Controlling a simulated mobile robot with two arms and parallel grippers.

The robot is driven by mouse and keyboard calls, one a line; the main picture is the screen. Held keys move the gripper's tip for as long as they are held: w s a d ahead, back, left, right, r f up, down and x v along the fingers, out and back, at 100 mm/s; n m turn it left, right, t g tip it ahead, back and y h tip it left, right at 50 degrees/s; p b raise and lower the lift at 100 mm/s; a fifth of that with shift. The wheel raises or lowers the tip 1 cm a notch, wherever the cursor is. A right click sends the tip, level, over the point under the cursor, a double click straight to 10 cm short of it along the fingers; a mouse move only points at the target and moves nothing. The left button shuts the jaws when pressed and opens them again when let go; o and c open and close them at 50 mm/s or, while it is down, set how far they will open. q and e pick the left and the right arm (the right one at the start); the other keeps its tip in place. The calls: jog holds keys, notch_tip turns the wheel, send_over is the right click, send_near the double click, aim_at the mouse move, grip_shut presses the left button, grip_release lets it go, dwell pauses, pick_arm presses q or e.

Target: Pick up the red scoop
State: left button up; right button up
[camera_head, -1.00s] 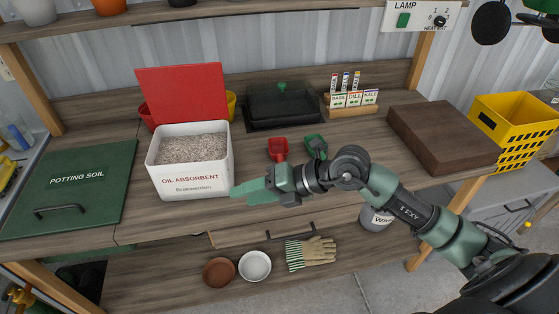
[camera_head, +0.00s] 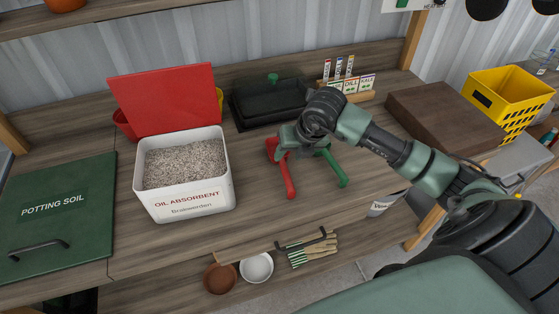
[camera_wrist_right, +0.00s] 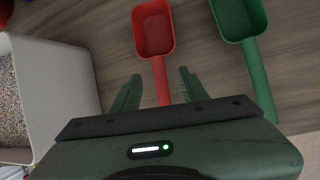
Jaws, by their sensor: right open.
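The red scoop (camera_head: 289,182) lies on the wooden bench, its handle pointing toward the front edge. In the right wrist view the red scoop (camera_wrist_right: 153,30) shows its bowl beyond my fingertips. My right gripper (camera_wrist_right: 158,84) is open, with one finger on each side of the red handle; I cannot tell whether either touches it. In the head view my right gripper (camera_head: 288,138) hangs over the scoop and hides part of it. A green scoop (camera_head: 333,168) lies just to the right, also in the right wrist view (camera_wrist_right: 240,18). My left gripper is not in view.
A black tray (camera_head: 268,103) and a seed packet rack (camera_head: 358,96) are behind. A brown block (camera_head: 445,118) and a yellow crate (camera_head: 508,98) stand right.

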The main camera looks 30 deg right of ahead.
aim_at(284, 163)
jog(key=p+x, duration=0.1)
jog(key=x, duration=0.2)
jog(key=shift+a+f+p, duration=0.2)
jog(key=shift+f+p, duration=0.15)
jog(key=shift+p, duration=0.05)
jog(key=shift+x, duration=0.95)
grip_shut()
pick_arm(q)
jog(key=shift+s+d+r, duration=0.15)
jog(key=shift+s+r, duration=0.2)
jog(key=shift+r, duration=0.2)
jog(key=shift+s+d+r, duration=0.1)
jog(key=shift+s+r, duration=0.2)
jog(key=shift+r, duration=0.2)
pick_arm(e)
jog(key=shift+r, duration=0.1)
